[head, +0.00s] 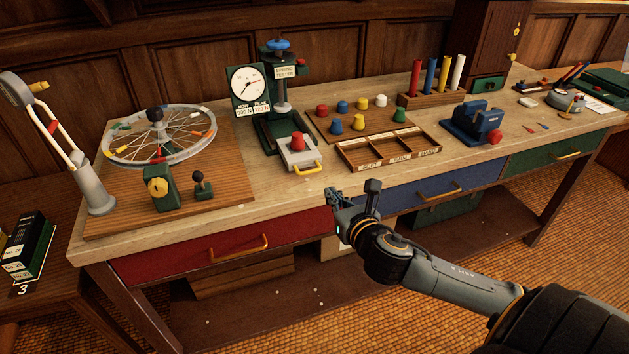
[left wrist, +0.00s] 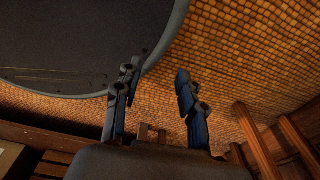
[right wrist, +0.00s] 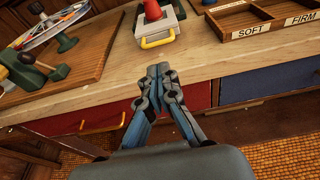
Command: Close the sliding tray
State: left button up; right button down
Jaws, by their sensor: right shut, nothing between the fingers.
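The sliding tray (head: 298,158) is a light grey plate with a yellow handle (head: 307,168). It sticks out from the front of the green spring tester (head: 275,127), with a red cone-shaped piece (head: 298,142) on it. The tray also shows at the top of the right wrist view (right wrist: 168,30), its yellow handle facing me. My right gripper (head: 334,196) is shut and empty, in front of the bench edge, apart from the tray and its handle. My left gripper (left wrist: 155,76) is open and empty over the floor; it is not in the head view.
A wooden sorting box (head: 424,157) stands right of the tray, and a board with coloured pieces (head: 318,125) behind it. A spoked wheel on a wooden base (head: 225,190) is to the left. Bare bench top lies in front of the tray. Drawers (head: 215,245) line the bench front.

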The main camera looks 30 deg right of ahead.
aim_at(311, 172)
jog(key=x, duration=0.9)
jog(key=shift+w+a+p, duration=0.1)
jog(key=shift+p, duration=0.2)
jog(key=shift+w+f, duration=0.1)
jog(key=shift+w, duration=0.4)
pick_arm(q)
jog(key=shift+s+a+r, duration=0.25)
jog(key=shift+s+a, duration=0.65)
pick_arm(e)
jog(key=shift+w, duration=0.15)
